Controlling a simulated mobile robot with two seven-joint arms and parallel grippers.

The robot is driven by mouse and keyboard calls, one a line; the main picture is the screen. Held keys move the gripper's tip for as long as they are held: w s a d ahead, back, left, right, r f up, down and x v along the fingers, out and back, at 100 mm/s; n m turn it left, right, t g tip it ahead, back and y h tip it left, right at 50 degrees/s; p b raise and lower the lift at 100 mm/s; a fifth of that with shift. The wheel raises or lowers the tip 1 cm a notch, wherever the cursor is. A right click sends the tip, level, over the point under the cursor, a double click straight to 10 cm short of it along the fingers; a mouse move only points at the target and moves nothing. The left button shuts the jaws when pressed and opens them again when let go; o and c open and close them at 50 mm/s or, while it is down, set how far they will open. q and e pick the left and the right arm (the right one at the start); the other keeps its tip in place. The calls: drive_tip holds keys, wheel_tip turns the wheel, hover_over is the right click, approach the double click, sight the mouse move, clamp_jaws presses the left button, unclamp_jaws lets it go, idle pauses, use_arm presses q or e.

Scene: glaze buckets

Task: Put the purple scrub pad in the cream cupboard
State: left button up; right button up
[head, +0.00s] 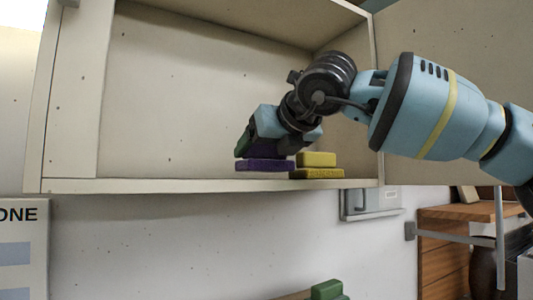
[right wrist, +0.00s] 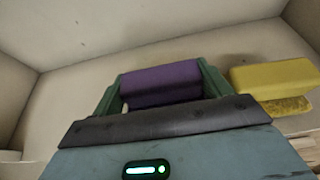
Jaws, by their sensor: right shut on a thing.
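The cream cupboard (head: 70,110) is open in front of me. My right gripper (head: 262,146) is inside it, low over the shelf board, shut on a purple scrub pad (head: 272,149). In the right wrist view this pad (right wrist: 160,84) sits between the two green fingers. Another purple pad (head: 263,165) lies on the shelf directly below the held one. I cannot tell whether the two touch.
Two stacked yellow pads, the upper one (head: 316,159) on the lower (head: 317,173), lie just right of the purple ones. The shelf's left part is clear. A wooden unit (head: 445,245) stands at lower right.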

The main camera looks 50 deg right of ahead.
use_arm(q)
drive_tip(key=shift+w+r, duration=0.15)
drive_tip(key=shift+r, duration=0.05)
use_arm(e)
drive_tip(key=shift+s+f, duration=0.1)
drive_tip(key=shift+f, duration=0.45)
use_arm(q)
drive_tip(key=shift+f, duration=0.2)
use_arm(e)
drive_tip(key=shift+f, duration=0.25)
drive_tip(key=o, duration=1)
use_arm(q)
drive_tip(key=shift+r, duration=0.15)
use_arm(e)
drive_tip(key=shift+r, duration=0.1)
drive_tip(key=shift+r, duration=0.2)
drive_tip(key=shift+s+a+r, duration=0.15)
drive_tip(key=shift+s+a, duration=0.05)
drive_tip(key=shift+s, duration=0.15)
use_arm(q)
drive_tip(key=shift+s+f+b, duration=0.3)
drive_tip(key=shift+f+b, duration=0.2)
use_arm(e)
drive_tip(key=shift+v, duration=5.6)
